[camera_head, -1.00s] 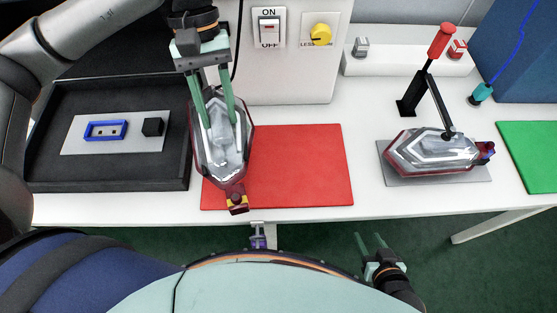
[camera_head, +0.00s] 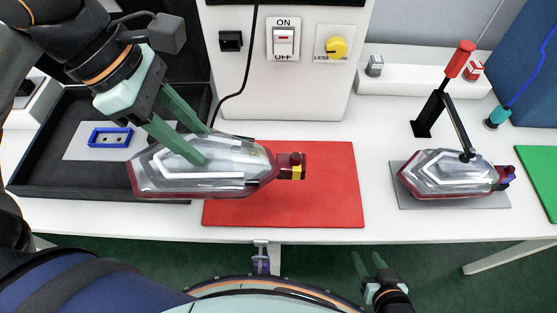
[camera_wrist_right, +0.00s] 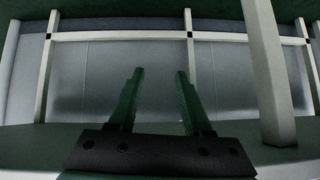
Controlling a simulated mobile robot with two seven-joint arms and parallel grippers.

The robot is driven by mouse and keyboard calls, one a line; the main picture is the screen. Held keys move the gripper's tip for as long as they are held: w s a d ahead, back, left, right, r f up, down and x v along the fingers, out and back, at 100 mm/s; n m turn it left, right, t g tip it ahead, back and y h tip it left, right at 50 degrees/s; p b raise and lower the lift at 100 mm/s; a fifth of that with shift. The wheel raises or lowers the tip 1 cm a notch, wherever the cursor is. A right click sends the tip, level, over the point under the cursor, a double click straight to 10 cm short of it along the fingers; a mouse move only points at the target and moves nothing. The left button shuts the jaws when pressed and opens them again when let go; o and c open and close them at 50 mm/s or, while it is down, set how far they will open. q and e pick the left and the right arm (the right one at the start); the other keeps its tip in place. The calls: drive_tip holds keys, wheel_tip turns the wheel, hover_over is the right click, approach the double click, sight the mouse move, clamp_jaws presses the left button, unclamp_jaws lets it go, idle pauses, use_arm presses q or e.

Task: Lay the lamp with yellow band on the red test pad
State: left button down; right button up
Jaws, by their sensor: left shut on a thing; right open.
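The lamp with yellow band (camera_head: 225,173) is a clear and dark red tail lamp with a yellow band at its right end. My left gripper (camera_head: 200,147) is shut on it. The lamp lies lengthwise left to right, its right part over the red test pad (camera_head: 320,205) and its left part over the black tray's right edge. I cannot tell whether it touches the pad. My right gripper (camera_head: 370,268) is open and empty, low in front of the table; it also shows in the right wrist view (camera_wrist_right: 160,75).
A second lamp (camera_head: 450,174) lies on a grey plate (camera_head: 410,200) under a red-handled clamp (camera_head: 459,60). The black tray (camera_head: 25,185) holds a blue frame (camera_head: 110,137). A switch panel (camera_head: 283,40) stands behind the red pad. A green pad (camera_head: 540,165) is at the far right.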

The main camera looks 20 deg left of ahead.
use_arm(q)
drive_tip(key=w+d+f, duration=0.8)
drive_tip(key=w+f, duration=0.1)
drive_tip(key=f, duration=0.3)
drive_tip(key=shift+w+f, duration=0.15)
drive_tip(key=shift+w, duration=0.25)
drive_tip(key=shift+f, duration=0.2)
drive_tip(key=shift+c, duration=2.2)
unclamp_jaws()
drive_tip(key=shift+r, duration=0.1)
drive_tip(key=p+v, duration=0.1)
drive_tip(key=v, duration=1.1)
